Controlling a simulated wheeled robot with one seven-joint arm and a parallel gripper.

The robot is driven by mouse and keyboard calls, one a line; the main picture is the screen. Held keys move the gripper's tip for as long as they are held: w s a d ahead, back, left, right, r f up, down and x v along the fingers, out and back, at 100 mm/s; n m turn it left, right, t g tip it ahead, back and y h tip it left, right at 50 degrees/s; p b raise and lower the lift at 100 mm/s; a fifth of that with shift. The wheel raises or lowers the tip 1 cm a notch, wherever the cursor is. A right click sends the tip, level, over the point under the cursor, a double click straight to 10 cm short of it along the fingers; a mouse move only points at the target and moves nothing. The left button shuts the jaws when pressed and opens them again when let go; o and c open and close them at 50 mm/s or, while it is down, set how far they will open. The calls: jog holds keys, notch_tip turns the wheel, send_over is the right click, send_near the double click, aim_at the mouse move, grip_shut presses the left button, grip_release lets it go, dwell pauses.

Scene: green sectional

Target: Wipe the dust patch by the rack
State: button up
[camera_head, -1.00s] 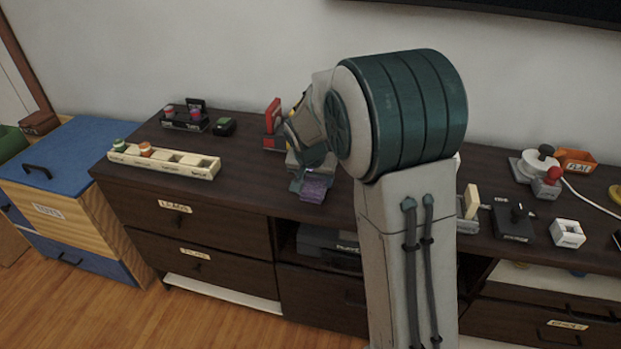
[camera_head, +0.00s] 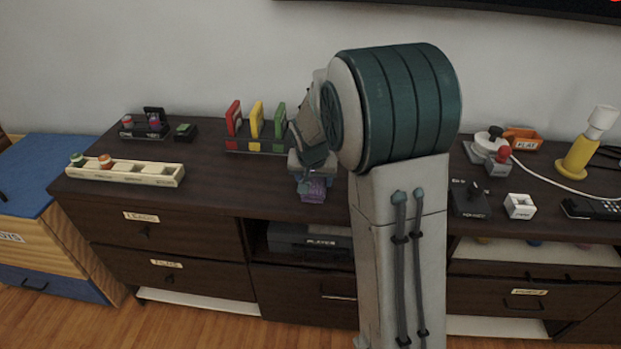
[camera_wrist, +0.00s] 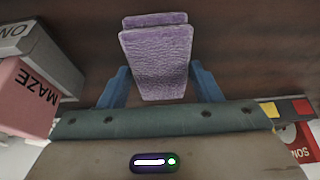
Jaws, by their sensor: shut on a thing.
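My gripper (camera_head: 313,168) is shut on a purple cloth-like pad (camera_head: 313,190), just above or on the dark cabinet top; I cannot tell whether it touches. In the wrist view the pad (camera_wrist: 155,62) sits between my gripper's two blue fingers (camera_wrist: 160,85). A small rack (camera_head: 258,147) holding upright red, yellow and green cases stands against the wall, left of and behind my gripper. No dust patch can be made out; my arm and gripper cover part of the top.
A cream compartment tray (camera_head: 125,172) with small jars lies at the left. A black box (camera_head: 468,199), a white square block (camera_head: 519,206), joysticks and a yellow lamp (camera_head: 576,158) stand at the right. The wrist view shows a pink MAZE box (camera_wrist: 28,95) at the left. The top between tray and gripper is clear.

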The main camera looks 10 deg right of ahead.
jog(key=r, duration=0.2)
jog(key=r+p, duration=0.1)
jog(key=shift+a+r+p, duration=0.2)
jog(key=shift+r+p, duration=0.1)
jog(key=shift+r, duration=0.1)
jog(key=shift+d+r+p, duration=0.15)
jog(key=shift+r+p, duration=0.35)
jog(key=shift+r, duration=0.25)
jog(key=shift+r+p, duration=0.95)
jog(key=shift+r, duration=0.5)
